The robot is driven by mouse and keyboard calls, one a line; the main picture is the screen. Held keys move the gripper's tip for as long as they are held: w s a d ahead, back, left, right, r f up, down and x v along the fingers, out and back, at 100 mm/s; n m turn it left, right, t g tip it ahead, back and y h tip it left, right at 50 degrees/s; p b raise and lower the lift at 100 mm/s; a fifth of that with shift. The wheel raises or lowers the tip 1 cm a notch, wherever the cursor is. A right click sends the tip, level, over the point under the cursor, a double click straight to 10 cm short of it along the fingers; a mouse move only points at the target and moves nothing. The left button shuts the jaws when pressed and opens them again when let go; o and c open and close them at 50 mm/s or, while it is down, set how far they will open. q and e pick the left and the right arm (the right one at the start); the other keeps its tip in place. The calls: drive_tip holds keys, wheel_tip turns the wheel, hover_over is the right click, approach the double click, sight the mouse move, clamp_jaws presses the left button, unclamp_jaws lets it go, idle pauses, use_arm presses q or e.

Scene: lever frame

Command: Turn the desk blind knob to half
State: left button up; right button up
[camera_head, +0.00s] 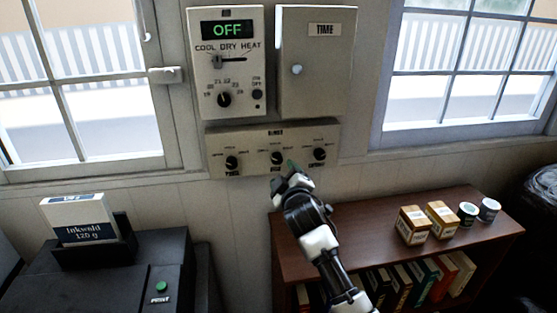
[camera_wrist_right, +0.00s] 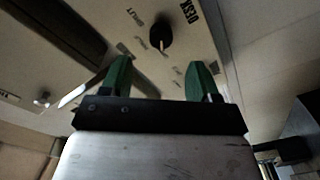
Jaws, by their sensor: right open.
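The blinds panel (camera_head: 225,140) is a beige wall box with three black knobs in a row. The middle one is the desk knob (camera_head: 277,158). In the right wrist view the desk knob (camera_wrist_right: 160,35) shows just beyond my fingertips with the word DESK beside it, and its pale pointer mark faces toward the gripper. My right gripper (camera_head: 290,168) is at the panel's lower edge, just right of and below this knob. In the right wrist view its two green fingers (camera_wrist_right: 160,72) are apart with nothing between them, and do not touch the knob. My left gripper is out of view.
The left knob (camera_head: 232,162) and right knob (camera_head: 320,154) flank the desk knob closely. Above are a heater control (camera_head: 227,75) reading OFF and a TIME box (camera_head: 318,75). A brown shelf (camera_head: 375,215) with boxes and tins stands below right; a printer (camera_head: 110,275) stands left.

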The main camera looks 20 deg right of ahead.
sight(278, 161)
drive_tip(key=w, duration=0.2)
drive_tip(key=w+d+p, duration=0.1)
drive_tip(key=w, duration=0.4)
drive_tip(key=shift+w+d+f, duration=0.1)
drive_tip(key=shift+w+d, duration=0.1)
drive_tip(key=shift+w, duration=0.15)
drive_tip(key=c, duration=0.9)
